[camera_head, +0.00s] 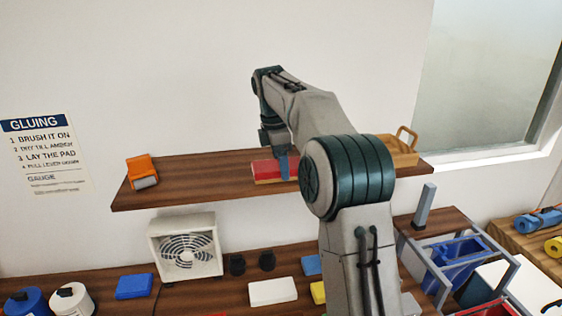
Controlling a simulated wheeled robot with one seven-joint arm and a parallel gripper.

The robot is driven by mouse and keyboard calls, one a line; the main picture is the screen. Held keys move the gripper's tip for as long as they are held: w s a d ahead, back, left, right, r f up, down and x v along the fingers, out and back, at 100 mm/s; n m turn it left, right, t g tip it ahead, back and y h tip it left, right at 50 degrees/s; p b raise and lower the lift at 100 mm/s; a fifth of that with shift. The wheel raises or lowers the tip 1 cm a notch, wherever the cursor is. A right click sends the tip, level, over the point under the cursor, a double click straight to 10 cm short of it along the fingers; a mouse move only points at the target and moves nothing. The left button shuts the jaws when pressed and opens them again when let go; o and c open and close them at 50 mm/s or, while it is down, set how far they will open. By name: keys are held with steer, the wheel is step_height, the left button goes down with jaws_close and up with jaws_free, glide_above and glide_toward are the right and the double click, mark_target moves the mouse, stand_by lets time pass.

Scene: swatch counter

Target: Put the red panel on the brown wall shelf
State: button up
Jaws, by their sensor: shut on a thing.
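The red panel (264,168) is at the brown wall shelf (200,181), near the middle of its length. A tan strip shows along its lower front edge. My gripper (284,166) points down at the panel's right part and is shut on it; one bluish finger shows. My arm hides the panel's right side and part of the shelf. I cannot tell whether the panel rests on the shelf or is just above it.
An orange tool (142,171) lies at the shelf's left end, and a wooden tray with a handle (400,151) at its right. The shelf between the orange tool and the panel is clear. Below, the counter holds a fan (185,248) and several coloured blocks.

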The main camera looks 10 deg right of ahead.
steer(key=shift+f, duration=0.15)
steer(key=o, duration=1.1)
steer(key=shift+c, duration=0.2)
